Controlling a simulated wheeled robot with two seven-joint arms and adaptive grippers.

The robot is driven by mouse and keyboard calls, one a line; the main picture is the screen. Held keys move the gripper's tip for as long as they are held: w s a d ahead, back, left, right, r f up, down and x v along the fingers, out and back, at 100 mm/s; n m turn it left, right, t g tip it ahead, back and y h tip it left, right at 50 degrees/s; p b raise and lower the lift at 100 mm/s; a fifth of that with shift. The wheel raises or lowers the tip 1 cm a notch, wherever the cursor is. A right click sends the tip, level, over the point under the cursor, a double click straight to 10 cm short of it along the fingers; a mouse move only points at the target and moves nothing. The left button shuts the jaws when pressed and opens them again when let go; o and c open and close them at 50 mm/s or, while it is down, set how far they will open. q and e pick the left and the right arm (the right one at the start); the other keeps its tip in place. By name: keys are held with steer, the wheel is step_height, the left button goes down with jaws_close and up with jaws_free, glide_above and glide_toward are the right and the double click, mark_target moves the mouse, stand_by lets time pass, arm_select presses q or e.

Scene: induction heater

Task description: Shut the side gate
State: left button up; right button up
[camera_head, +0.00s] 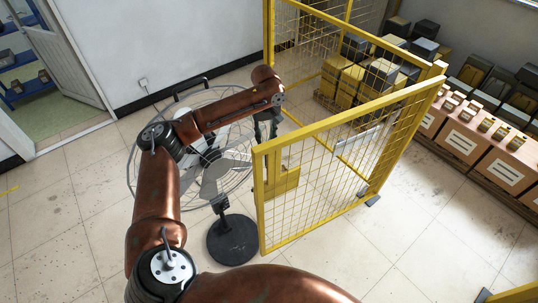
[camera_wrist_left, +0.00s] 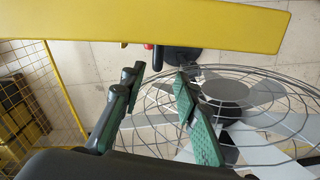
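The side gate (camera_head: 350,125) is a yellow-framed wire mesh panel. Its near-left end stands out into the room, apart from the yellow fence (camera_head: 320,45) behind, leaving a gap on the left. My left gripper (camera_head: 266,128) is at that gap, just behind the gate's left end in the head view and partly hidden. In the wrist view my left gripper (camera_wrist_left: 155,82) has its green-padded fingers spread with nothing between them. A yellow bar (camera_wrist_left: 170,22) crosses the top of that view beyond the fingertips; I cannot tell any contact. My right gripper is not in view.
A large caged fan (camera_head: 215,170) with a round black base (camera_head: 232,240) stands beside and under my left arm. Yellow and grey boxes (camera_head: 345,80) sit within the fence. Cartons (camera_head: 465,140) line the right side. Open floor lies at lower left.

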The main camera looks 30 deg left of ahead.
arm_select(q)
steer(key=shift+w+f+b, duration=0.25)
steer(key=shift+f+b, duration=0.15)
steer(key=shift+f, duration=0.45)
step_height(320, 180, down, 7)
steer(key=shift+f+p, duration=0.15)
steer(key=shift+p, duration=0.6)
jaws_close()
